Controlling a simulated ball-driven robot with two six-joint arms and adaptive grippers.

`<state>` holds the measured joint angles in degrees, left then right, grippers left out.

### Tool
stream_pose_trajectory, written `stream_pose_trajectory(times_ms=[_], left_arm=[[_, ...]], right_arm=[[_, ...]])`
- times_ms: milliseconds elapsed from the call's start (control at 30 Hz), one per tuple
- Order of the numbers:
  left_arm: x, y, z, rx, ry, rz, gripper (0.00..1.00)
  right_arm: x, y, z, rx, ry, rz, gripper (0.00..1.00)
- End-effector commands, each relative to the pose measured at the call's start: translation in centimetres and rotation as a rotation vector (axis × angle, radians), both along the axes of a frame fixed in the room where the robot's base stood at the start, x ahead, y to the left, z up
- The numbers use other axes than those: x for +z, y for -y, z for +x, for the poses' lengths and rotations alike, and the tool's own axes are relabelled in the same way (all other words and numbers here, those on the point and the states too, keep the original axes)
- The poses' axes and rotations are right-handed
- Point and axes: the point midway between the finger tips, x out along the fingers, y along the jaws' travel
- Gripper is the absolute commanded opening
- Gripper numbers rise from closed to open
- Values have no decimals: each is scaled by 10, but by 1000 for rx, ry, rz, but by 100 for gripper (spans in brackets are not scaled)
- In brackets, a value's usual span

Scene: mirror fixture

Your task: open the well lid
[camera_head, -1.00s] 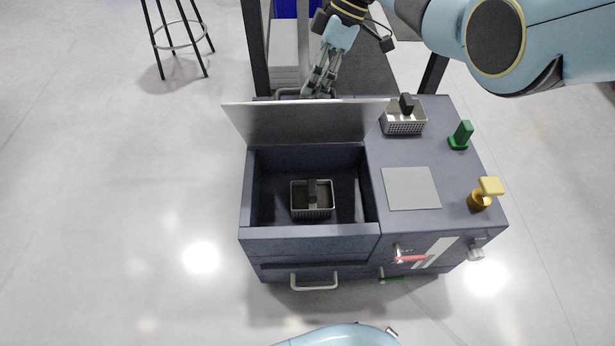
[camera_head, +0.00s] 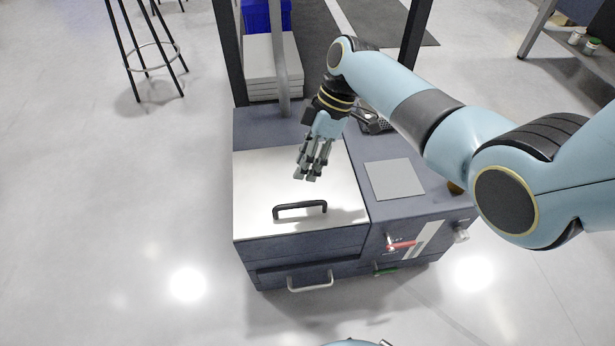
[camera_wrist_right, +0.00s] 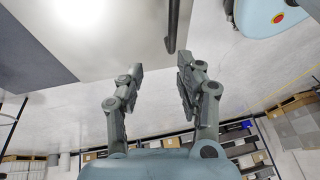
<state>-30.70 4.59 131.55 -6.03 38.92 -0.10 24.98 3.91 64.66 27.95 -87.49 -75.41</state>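The well lid (camera_head: 262,180) is a flat pale metal plate lying shut over the left part of the dark blue-grey fixture (camera_head: 300,245). Its black bar handle (camera_head: 300,206) stands near the front edge. The well and its contents are hidden under the lid. My right gripper (camera_head: 306,176) hangs over the lid, behind the handle and apart from it. In the right wrist view its fingers (camera_wrist_right: 160,75) are spread with nothing between them, and the lid (camera_wrist_right: 110,30) and handle (camera_wrist_right: 172,25) show beyond the tips. My left gripper is not in view.
A grey square plate (camera_head: 395,179) lies on the fixture's right top. A red lever (camera_head: 402,244) and a pale drawer handle (camera_head: 310,284) are on the front. My right arm partly hides a basket (camera_head: 377,125). Dark posts (camera_head: 229,50) stand behind. A stool (camera_head: 150,55) stands left.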

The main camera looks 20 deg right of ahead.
Motion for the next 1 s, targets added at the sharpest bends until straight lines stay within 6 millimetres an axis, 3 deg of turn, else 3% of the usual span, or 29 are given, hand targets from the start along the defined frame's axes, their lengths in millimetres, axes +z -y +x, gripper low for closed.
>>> stream_pose_trajectory(times_ms=[200,833,933,1000], left_arm=[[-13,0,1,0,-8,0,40],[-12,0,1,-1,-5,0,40],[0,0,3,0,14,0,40],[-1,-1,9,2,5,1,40]], right_arm=[[-20,-4,-10,1,73,-21,36],[-22,-4,-12,1,88,-27,36],[-30,-3,-34,1,51,-27,36],[-44,-2,-66,1,-4,-30,36]])
